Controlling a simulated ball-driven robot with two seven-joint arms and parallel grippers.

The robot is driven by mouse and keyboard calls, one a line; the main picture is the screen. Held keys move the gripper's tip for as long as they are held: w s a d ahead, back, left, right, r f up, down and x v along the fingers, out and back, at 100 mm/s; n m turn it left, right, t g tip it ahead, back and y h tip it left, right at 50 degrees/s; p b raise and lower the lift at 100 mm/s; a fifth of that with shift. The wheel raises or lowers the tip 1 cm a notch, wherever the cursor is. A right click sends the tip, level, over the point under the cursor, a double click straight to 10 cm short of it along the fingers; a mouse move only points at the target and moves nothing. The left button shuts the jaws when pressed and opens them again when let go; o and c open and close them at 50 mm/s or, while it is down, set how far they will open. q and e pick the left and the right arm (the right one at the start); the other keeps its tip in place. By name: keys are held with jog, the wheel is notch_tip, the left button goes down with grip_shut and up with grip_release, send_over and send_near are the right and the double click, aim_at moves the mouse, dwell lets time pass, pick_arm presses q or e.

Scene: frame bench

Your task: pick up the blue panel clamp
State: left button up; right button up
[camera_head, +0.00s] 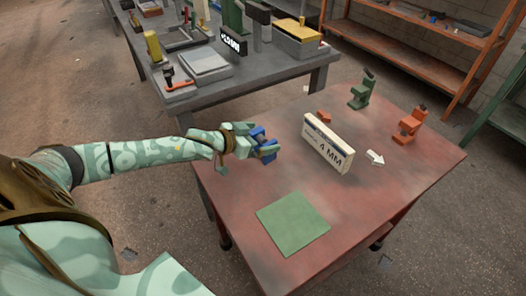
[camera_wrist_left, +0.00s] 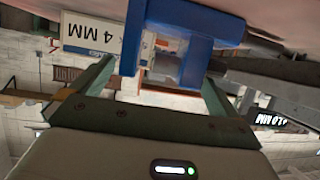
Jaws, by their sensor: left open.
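The blue panel clamp (camera_head: 264,146) stands at the left edge of the red table, right at the end of my left gripper (camera_head: 246,138), which partly hides it. In the left wrist view the blue clamp (camera_wrist_left: 175,22) fills the upper middle, beyond and between the two green fingers. My left gripper (camera_wrist_left: 157,74) is open there, one finger on each side of the clamp's lower part. I cannot tell whether either finger touches it. My right gripper is not in view.
On the red table (camera_head: 330,258) are a white "4 MM" sign (camera_head: 326,145), a green clamp (camera_head: 361,92), an orange clamp (camera_head: 409,126), a white arrow (camera_head: 375,157) and a flat green mat (camera_head: 293,223). A cluttered grey bench (camera_head: 292,72) stands behind.

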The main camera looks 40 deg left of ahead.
pick_arm(q)
jog(key=shift+w+d+f+b, duration=0.15)
jog(key=shift+w+f+b, duration=0.15)
jog(key=shift+w+f, duration=0.2)
jog(key=shift+w+r, duration=0.1)
jog(key=shift+r, duration=0.1)
jog(key=c, duration=1.3)
jog(key=shift+o, duration=0.2)
jog(key=shift+r, duration=0.1)
